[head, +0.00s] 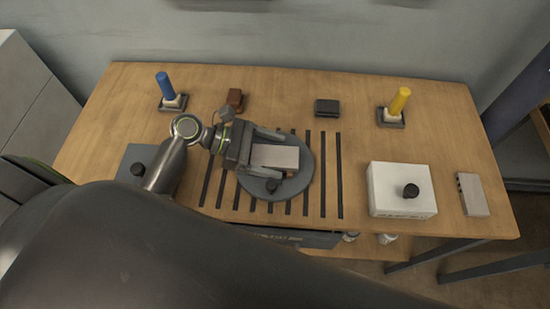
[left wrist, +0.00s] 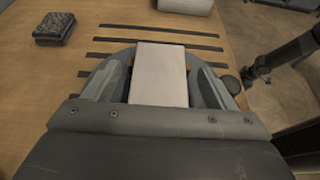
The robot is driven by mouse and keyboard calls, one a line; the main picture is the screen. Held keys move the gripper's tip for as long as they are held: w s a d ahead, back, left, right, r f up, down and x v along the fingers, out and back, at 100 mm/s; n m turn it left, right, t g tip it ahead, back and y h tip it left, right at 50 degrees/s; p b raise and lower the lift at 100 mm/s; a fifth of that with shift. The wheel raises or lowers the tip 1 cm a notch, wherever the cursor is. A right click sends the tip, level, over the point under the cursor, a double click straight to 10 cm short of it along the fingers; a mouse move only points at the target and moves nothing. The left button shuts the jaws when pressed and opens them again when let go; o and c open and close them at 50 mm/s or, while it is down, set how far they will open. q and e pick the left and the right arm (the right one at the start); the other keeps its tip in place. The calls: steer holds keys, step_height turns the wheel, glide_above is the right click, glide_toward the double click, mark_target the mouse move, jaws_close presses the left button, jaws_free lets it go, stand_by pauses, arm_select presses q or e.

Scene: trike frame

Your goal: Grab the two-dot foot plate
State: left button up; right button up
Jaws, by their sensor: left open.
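A pale grey rectangular plate (head: 275,157) lies on a dark round disc (head: 299,176) on the table. It also shows in the left wrist view (left wrist: 160,75). No dots can be made out on it, so I cannot tell its dot count. My left gripper (head: 281,153) is open, with one finger along each long side of this plate. In the left wrist view, the fingers (left wrist: 161,84) stand either side of it with narrow gaps. Another pale plate (head: 474,195) with small dark marks on its left side lies at the far right. My right gripper is out of view.
A white box (head: 401,186) with a black knob stands right of the dark slots. A blue post (head: 166,86) and a yellow post (head: 399,100) stand at the back. A brown block (head: 235,100) and a black block (head: 327,107) lie between them.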

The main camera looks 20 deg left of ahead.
arm_select(q)
steer(key=shift+r, duration=0.1)
steer(key=c, duration=1.3)
